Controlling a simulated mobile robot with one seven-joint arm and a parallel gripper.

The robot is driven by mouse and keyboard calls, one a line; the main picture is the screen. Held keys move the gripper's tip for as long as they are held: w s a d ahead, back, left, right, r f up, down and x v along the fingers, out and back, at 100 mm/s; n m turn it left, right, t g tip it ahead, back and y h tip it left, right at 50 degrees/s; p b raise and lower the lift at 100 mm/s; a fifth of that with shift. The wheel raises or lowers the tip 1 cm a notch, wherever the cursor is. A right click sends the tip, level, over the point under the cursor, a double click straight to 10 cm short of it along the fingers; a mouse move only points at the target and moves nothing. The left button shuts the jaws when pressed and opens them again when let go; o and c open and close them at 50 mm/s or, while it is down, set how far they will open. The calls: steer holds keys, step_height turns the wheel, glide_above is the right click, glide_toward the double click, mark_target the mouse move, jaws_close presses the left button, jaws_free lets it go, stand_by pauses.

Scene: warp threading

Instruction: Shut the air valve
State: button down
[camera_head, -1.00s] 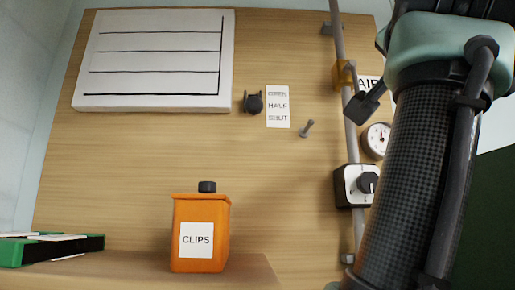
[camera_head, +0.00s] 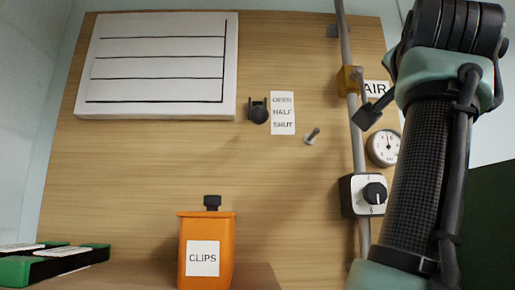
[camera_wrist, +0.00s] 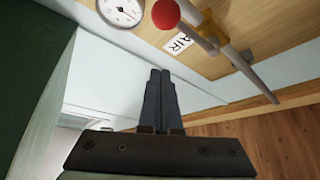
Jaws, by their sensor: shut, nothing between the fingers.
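The air valve has a brass body (camera_head: 350,80) on a grey upright pipe, beside an AIR label (camera_head: 376,89). The wrist view shows the valve's grey lever ending in a red ball (camera_wrist: 166,14), slanting across the pipe's line. In the head view a dark piece (camera_head: 368,117) sits just below right of the valve; I cannot tell whether it is the lever's end or part of my gripper. My gripper (camera_wrist: 161,72) is shut and empty in the wrist view. Its fingertips appear below the red ball, with no contact visible.
A pressure gauge (camera_head: 384,149) and a white box with a black knob (camera_head: 374,193) are lower on the pipe side. Left are an OPEN/HALF/SHUT card (camera_head: 283,113), a black clip (camera_head: 258,112), a grey peg (camera_head: 312,136) and an orange CLIPS box (camera_head: 207,245).

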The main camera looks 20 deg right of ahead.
mark_target(363, 94)
steer(key=w, duration=0.1)
steer(key=w+p, duration=0.1)
steer(key=w+f+p, duration=0.1)
steer(key=w, duration=0.1)
steer(key=shift+w+a+f, duration=0.1)
steer(key=shift+a, duration=0.3)
steer(key=shift+a+m+p, duration=0.2)
steer(key=shift+m+p, duration=0.1)
